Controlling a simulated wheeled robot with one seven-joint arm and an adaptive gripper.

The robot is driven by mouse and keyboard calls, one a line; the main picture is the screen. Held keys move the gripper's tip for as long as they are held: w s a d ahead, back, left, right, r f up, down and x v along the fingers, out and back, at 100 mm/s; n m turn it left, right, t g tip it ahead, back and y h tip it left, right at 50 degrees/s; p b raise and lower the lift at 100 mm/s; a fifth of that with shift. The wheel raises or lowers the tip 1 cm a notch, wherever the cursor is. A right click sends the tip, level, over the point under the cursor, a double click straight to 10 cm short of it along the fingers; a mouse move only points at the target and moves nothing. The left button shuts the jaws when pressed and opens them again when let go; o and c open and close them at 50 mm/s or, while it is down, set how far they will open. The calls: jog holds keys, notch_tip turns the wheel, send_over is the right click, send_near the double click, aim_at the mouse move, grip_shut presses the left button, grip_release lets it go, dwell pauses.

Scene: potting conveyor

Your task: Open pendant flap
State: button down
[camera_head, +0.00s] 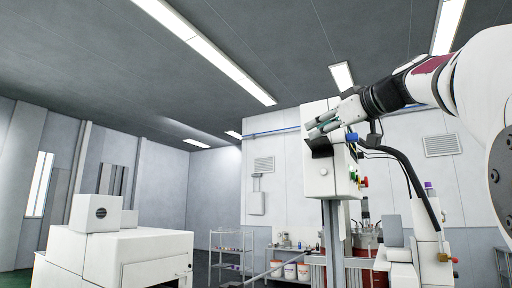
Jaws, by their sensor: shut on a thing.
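The white pendant box (318,178) stands on a grey post at the centre right of the head view. A dark flap (320,148) is at the upper part of its front face and juts out, tilted. My gripper (316,131) reaches in from the upper right, with its fingertips at the flap's upper edge. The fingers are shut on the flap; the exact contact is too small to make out. Coloured buttons show on the box's right side.
A white machine cabinet (120,255) stands at the lower left. A black hose arm (410,170) and red-brown containers (372,262) are close on the right. The space left of the pendant is clear.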

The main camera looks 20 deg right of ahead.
jog(key=shift+w+d+f, duration=0.3)
jog(key=shift+d+f, duration=0.2)
jog(key=shift+d, duration=0.15)
jog(key=c, duration=1.6)
grip_release()
jog(key=shift+w+d, duration=0.15)
jog(key=shift+d, duration=0.1)
jog(key=shift+a, duration=0.3)
jog(key=shift+a+r, duration=0.1)
jog(key=shift+r, duration=0.1)
jog(key=s+d, duration=0.1)
jog(key=s, duration=1.1)
jog(key=shift+d+r, duration=0.3)
